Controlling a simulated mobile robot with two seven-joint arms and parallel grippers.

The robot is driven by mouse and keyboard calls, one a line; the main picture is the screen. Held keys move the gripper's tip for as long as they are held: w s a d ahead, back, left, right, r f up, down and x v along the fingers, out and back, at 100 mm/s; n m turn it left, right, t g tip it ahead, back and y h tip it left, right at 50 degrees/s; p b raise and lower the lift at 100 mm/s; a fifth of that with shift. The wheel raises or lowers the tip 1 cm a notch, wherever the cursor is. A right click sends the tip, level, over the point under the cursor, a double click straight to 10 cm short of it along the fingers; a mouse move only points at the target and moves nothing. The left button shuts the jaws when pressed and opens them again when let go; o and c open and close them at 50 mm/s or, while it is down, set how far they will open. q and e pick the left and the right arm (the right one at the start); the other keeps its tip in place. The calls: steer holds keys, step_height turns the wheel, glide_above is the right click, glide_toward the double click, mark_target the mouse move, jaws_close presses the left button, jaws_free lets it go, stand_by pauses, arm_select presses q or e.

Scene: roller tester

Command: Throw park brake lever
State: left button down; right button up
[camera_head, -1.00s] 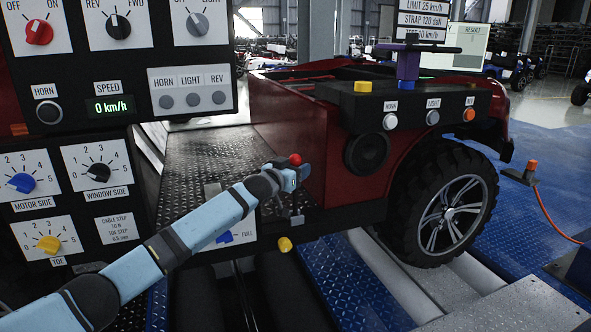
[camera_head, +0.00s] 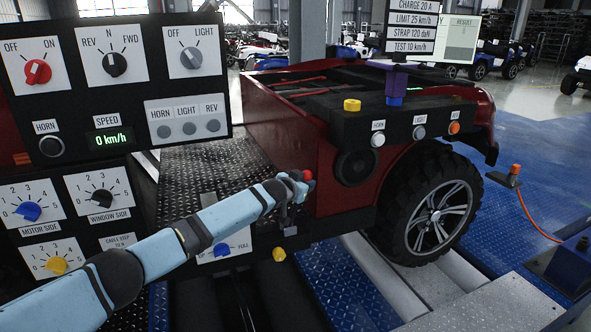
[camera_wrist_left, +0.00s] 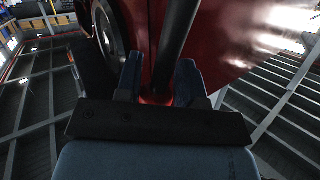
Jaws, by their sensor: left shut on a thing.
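The park brake lever has a red knob (camera_head: 308,175) and stands beside the red vehicle's side. It leans to the right. My left gripper (camera_head: 298,184) is shut on the lever at the knob, and the knob pokes out past the fingers. In the left wrist view, a dark shaft (camera_wrist_left: 172,50) runs up between the two fingers (camera_wrist_left: 158,82), with red showing at its lower end. The lever's lower part is partly hidden behind my wrist. My right gripper is in neither view.
The red vehicle (camera_head: 285,130) with its large rear wheel (camera_head: 437,215) stands just right of the lever. A black control panel (camera_head: 110,85) with knobs fills the left. A yellow knob (camera_head: 279,254) and a blue knob (camera_head: 222,250) sit low near my forearm.

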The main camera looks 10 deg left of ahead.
arm_select(q)
steer(key=shift+w+d+f+b, duration=0.3)
steer(key=shift+d+f, duration=0.05)
steer(key=shift+d, duration=0.15)
steer(key=shift+w+d+f+b, duration=0.25)
steer(key=shift+d+f, duration=0.05)
steer(key=shift+d, duration=0.15)
steer(key=shift+w+d, duration=0.1)
steer(key=shift+w, duration=0.15)
steer(key=shift+r, duration=0.2)
steer(key=c, duration=0.8)
jaws_free()
steer(key=shift+d+r, duration=0.1)
steer(key=shift+s+a+g, duration=0.2)
steer(key=shift+s+g, duration=0.1)
steer(key=shift+s, duration=0.2)
steer(key=p+v, duration=0.1)
steer(key=v, duration=1.2)
steer(key=shift+d, duration=0.2)
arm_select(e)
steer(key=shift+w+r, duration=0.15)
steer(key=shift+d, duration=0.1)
